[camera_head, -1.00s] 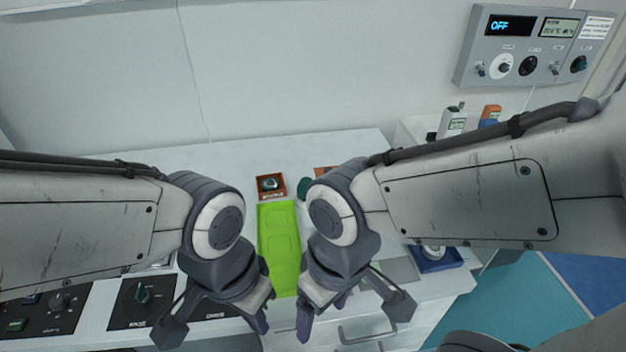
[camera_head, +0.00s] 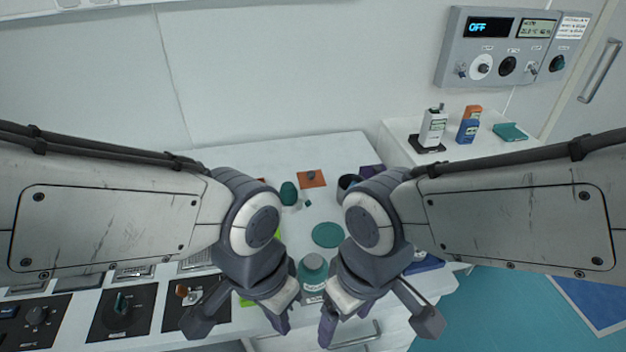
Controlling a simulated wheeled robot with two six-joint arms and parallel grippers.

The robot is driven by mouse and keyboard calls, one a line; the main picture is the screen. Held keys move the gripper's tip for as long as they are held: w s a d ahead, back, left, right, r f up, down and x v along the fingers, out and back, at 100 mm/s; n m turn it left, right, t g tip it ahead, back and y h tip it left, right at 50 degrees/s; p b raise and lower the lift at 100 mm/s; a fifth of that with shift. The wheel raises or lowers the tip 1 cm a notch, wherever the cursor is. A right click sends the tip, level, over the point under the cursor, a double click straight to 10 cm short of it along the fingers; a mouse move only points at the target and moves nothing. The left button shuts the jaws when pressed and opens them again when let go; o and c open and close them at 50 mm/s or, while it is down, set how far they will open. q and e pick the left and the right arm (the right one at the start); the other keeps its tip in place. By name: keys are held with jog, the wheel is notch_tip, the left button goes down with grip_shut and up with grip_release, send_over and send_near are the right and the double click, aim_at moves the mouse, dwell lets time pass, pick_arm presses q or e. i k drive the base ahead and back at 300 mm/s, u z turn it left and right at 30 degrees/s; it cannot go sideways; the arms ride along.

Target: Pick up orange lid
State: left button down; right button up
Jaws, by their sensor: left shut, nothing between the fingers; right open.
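No part that I can tell for sure as an orange lid shows. A flat orange-brown square (camera_head: 318,181) with a small dark knob-like piece on it lies at the back of the white table. My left gripper (camera_head: 280,321) is shut and empty, low in the middle near the table's front edge. My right gripper (camera_head: 328,329) is open, just right of it, with its fingers partly hidden. Both are well in front of the orange-brown square.
A teal disc (camera_head: 327,235) and a dark green rounded object (camera_head: 289,193) lie on the table (camera_head: 240,152). Black knob panels (camera_head: 122,312) line the left front.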

aim_at(314, 179)
jog(key=u, duration=0.35)
jog(key=k, duration=0.5)
jog(key=z, duration=1.5)
jog(key=i, duration=0.9)
jog(key=u, duration=2.05)
